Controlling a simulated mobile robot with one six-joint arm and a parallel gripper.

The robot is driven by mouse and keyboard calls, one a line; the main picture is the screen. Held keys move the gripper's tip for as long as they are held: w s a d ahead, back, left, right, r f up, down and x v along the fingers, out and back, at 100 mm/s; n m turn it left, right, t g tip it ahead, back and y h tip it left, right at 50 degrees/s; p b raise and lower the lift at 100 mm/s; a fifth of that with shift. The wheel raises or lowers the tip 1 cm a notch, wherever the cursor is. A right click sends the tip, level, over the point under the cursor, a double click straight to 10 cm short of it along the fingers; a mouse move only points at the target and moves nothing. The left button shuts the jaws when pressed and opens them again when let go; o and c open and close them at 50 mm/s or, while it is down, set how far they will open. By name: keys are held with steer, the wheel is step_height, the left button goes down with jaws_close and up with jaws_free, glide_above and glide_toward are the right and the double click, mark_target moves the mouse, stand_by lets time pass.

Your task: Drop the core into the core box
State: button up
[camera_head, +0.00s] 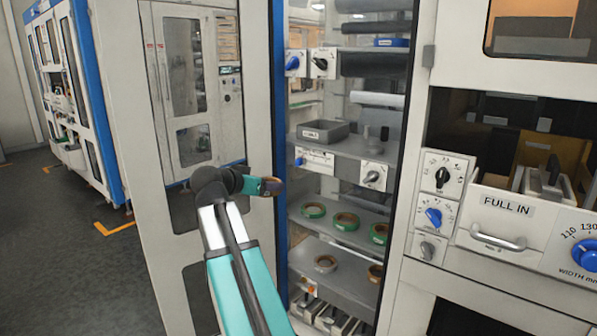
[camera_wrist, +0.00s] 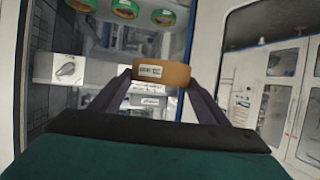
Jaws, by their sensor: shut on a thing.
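A brown core (camera_wrist: 175,74) with a white printed label sits between the fingers of my gripper (camera_wrist: 160,78) in the wrist view. My gripper is shut on it. A grey open tray with a small label (camera_head: 338,130) stands on the upper shelf, above and right of my gripper. It may be the core box; its label is too small to read.
A blue post (camera_head: 280,100) edges the bay on the left. Knob panels (camera_head: 373,175) sit on the shelf front. A "FULL IN" drawer (camera_head: 505,215) is at the right. Floor is open at the left.

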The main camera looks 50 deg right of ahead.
steer(key=w+a+f+n+t+y, duration=0.1)
steer(key=w+a+f+n+t, duration=0.1)
steer(key=w+a+f, duration=0.3)
steer(key=w+a+f+n+t+y, duration=0.15)
steer(key=w+a, duration=0.25)
steer(key=a, duration=0.4)
steer(key=w+a+f+n+t+y, duration=0.1)
steer(key=w+a+n+t+y, duration=0.1)
steer(key=a, duration=0.8)
steer(key=w+a+f+n+t+y, duration=0.1)
steer(key=w+a+n+y, duration=0.3)
steer(key=a, duration=0.6)
steer(key=w+a+f+n+t+y, duration=0.1)
steer(key=w+a+n+t+y, duration=0.2)
steer(key=a, duration=0.7)
steer(key=shift+a+f+n+t+y, duration=0.35)
steer(key=shift+n+y, duration=0.4)
steer(key=shift+n, duration=0.5)
steer(key=shift+w, duration=0.1)
